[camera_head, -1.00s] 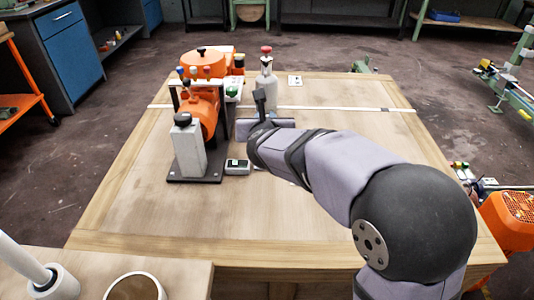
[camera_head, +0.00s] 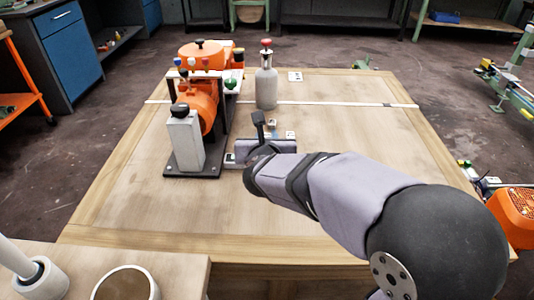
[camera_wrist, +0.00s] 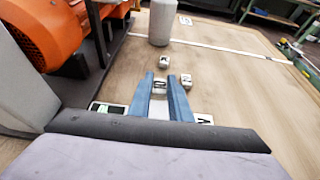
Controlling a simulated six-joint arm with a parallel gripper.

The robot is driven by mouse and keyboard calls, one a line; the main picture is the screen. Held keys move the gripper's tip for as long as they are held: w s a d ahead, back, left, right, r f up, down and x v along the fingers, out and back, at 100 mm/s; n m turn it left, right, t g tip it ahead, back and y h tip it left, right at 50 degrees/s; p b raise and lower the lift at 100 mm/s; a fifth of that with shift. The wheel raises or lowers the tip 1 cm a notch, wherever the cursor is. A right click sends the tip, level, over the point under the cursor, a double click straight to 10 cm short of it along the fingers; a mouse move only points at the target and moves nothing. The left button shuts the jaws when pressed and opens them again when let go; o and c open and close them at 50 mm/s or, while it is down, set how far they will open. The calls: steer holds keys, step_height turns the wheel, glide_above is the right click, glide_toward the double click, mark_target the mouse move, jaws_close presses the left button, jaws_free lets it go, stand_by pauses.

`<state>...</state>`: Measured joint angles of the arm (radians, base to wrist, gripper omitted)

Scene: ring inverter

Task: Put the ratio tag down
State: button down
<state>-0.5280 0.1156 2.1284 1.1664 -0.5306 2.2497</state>
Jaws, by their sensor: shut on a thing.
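In the wrist view, my gripper (camera_wrist: 164,84) has its two blue fingers close around a small white tag with a dark mark (camera_wrist: 160,86), low over the table. I take this for the ratio tag; its mark is too small to read. In the head view, my wrist hides the fingertips and the held tag. Whether the tag touches the wooden table (camera_head: 330,205) is unclear.
Other white tags lie just beyond (camera_wrist: 164,62) and right (camera_wrist: 186,80) of the fingers. Another (camera_wrist: 205,119) is partly hidden by my gripper. A grey bottle (camera_head: 266,88) stands behind; the orange machine (camera_head: 196,105) is left. The table's right side is clear.

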steer(key=shift+f+b, duration=1.1)
steer(key=shift+f, duration=1.35)
steer(key=shift+f, duration=0.15)
steer(key=c, duration=1.6)
jaws_free()
steer(key=shift+c, duration=0.2)
steer(key=shift+r, duration=0.3)
steer(key=p+v, duration=0.2)
steer(key=v, duration=0.8)
steer(key=shift+s+r, duration=0.1)
steer(key=shift+s, duration=0.05)
steer(key=shift+p+v, duration=0.3)
steer(key=shift+v, duration=0.45)
